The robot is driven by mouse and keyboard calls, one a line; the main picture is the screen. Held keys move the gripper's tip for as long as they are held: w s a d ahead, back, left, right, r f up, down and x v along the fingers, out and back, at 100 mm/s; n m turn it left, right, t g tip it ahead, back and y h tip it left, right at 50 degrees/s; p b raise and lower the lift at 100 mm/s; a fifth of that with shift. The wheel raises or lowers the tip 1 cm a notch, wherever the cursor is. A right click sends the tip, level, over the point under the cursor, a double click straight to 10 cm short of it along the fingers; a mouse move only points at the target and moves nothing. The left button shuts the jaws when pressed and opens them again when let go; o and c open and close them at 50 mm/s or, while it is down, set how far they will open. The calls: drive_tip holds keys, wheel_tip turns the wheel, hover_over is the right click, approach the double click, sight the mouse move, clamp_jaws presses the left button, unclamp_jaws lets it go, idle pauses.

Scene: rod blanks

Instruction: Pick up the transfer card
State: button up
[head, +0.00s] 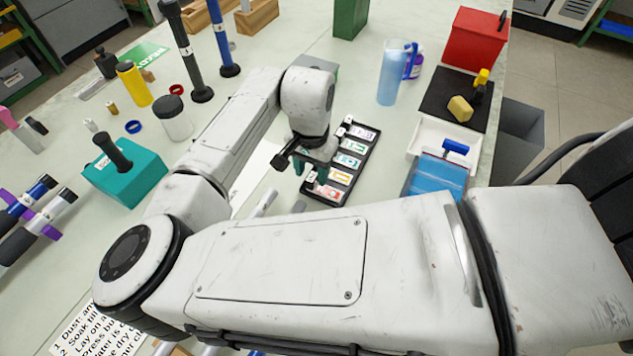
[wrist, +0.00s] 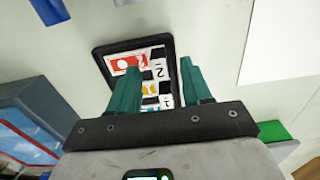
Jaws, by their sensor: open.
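I cannot tell which is the transfer card. My gripper (head: 309,169) is over the tray's left side. In the wrist view my gripper (wrist: 158,72) is open, its teal fingers apart with nothing between them. Beyond and between them the tray shows (wrist: 98,54), with the red card (wrist: 125,63) near its far end. My gripper hides part of the tray's other cards.
White sheet lies beside the tray.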

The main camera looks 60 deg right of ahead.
drive_tip(key=shift+f, duration=0.45)
clamp_jaws()
